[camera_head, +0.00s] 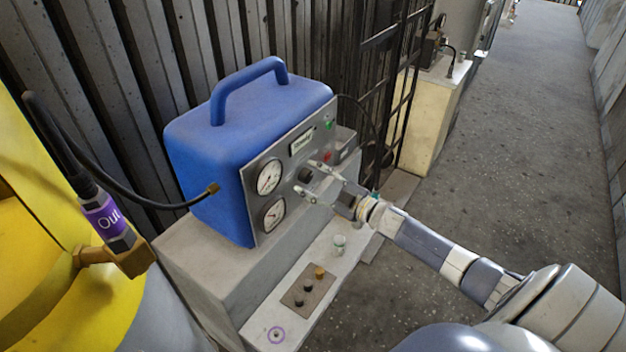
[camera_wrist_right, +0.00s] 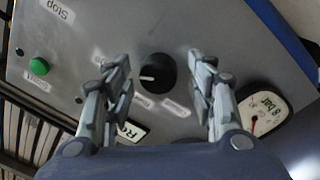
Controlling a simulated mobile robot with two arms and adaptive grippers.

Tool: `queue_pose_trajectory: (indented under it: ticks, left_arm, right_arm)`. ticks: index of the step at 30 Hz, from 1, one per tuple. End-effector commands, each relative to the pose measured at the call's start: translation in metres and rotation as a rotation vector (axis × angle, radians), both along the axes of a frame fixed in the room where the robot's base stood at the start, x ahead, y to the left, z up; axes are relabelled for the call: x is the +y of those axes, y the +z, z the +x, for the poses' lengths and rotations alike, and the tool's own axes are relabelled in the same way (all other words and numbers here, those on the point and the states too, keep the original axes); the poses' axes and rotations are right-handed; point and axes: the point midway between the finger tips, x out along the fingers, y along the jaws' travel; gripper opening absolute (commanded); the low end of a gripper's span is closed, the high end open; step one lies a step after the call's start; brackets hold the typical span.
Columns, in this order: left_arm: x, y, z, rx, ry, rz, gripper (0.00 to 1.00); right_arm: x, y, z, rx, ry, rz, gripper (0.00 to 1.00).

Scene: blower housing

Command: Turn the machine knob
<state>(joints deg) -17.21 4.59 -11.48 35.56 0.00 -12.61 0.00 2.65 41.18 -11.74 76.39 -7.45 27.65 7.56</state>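The machine is a blue box (camera_head: 205,150) with a handle and a grey front panel (camera_head: 262,222). A round black knob (camera_wrist_right: 157,73) with a white pointer mark sits on the panel; it also shows in the head view (camera_head: 305,175). My right gripper (camera_head: 308,178) is at the panel, its fingers spread to either side of the knob. In the right wrist view the right gripper (camera_wrist_right: 160,68) is open, with a gap between each finger and the knob. Whether the fingertips touch the panel I cannot tell. My left gripper is not in view.
Two dials, an upper gauge (camera_head: 269,177) and a lower gauge (camera_head: 273,214), are on the panel. A green button (camera_wrist_right: 39,67) is near its other end. A concrete block (camera_head: 200,262) bears the machine. A black hose (camera_head: 150,200) runs left. Open floor lies right.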

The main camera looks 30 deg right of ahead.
Motion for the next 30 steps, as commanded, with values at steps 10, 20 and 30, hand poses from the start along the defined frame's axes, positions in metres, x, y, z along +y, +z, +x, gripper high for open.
queue_pose_trajectory:
  ticks: [10, 20, 30]
  left_arm:
    - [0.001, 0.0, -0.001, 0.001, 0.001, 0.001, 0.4]
    - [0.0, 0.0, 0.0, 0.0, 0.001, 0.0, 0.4]
    - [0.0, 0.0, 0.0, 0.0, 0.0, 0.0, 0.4]
  right_arm:
    - [-0.001, 0.001, -0.002, -0.002, 0.0, -0.001, 0.54]
    - [-0.015, -0.003, -0.041, 0.001, 0.001, -0.003, 0.54]
    - [-0.034, -0.006, -0.092, 0.001, 0.0, -0.001, 0.54]
